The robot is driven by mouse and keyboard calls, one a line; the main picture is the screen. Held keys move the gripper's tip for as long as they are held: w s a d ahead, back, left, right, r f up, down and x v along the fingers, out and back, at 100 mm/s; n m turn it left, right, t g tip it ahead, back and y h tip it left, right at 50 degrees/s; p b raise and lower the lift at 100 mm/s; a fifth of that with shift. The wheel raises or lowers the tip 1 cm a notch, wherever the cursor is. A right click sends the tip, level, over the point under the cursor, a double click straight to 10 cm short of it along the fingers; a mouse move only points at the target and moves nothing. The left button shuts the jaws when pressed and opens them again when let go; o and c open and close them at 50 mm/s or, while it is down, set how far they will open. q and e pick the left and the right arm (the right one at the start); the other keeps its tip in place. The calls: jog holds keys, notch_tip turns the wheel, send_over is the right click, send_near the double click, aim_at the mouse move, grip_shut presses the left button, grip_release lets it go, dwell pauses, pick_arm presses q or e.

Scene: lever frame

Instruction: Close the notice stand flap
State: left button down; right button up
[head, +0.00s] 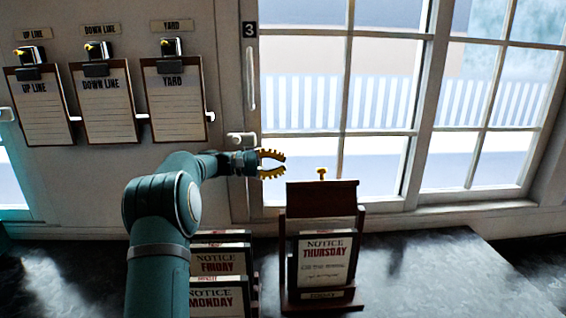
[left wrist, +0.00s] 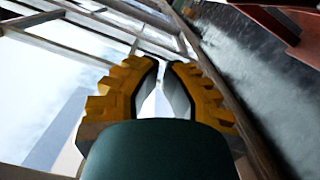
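The notice stand (head: 291,248) is a dark red wooden frame on the dark counter, right of centre in the head view. It holds a card reading "NOTICE THURSDAY" (head: 325,255). My left gripper (head: 284,164) has yellow toothed fingers and is open and empty. It is in the air to the left of the knob, apart from it. In the left wrist view its fingers (left wrist: 162,65) have a narrow gap between the tips. My right gripper is out of view.
Stacked notice cards (head: 218,263) reading Friday and Monday stand left of the stand, partly behind my left arm. Clipboards (head: 107,100) hang on the left wall. A window (head: 340,85) is behind the stand. The counter (head: 430,265) to the right is clear.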

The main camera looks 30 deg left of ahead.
aim_at(322, 193)
pick_arm(q)
jog(key=w+d+r+p, duration=0.1)
jog(key=d, duration=0.8)
jog(key=shift+w, duration=0.25)
jog(key=shift+s+d+r+m+b, duration=0.2)
jog(key=shift+s+r+m+b, duration=0.15)
jog(key=shift+b, duration=0.35)
